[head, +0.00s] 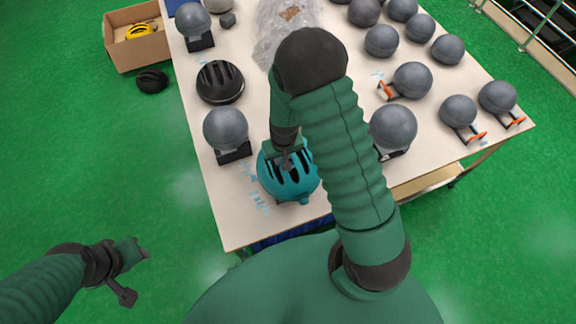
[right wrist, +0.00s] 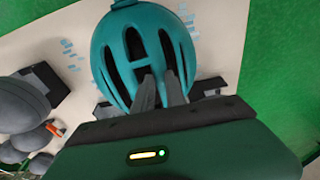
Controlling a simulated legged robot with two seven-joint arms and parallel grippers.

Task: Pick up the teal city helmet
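The teal city helmet (head: 289,178) sits near the front edge of the table, vents facing up. It fills the upper middle of the right wrist view (right wrist: 120,45). My right gripper (head: 288,162) is over the helmet from above. In the right wrist view its two fingers (right wrist: 159,90) lie over the helmet's vents, with a narrow gap between them. Whether they hold a rib of the shell is not clear. My left gripper (head: 128,270) is off to the left over the green floor, away from the table and empty.
Grey ball-shaped headforms stand around the helmet, one at left (head: 226,130) and one at right (head: 392,127). A black helmet (head: 220,83) lies farther back. The table (head: 232,213) has a bare front left corner. A cardboard box (head: 138,50) is on the floor.

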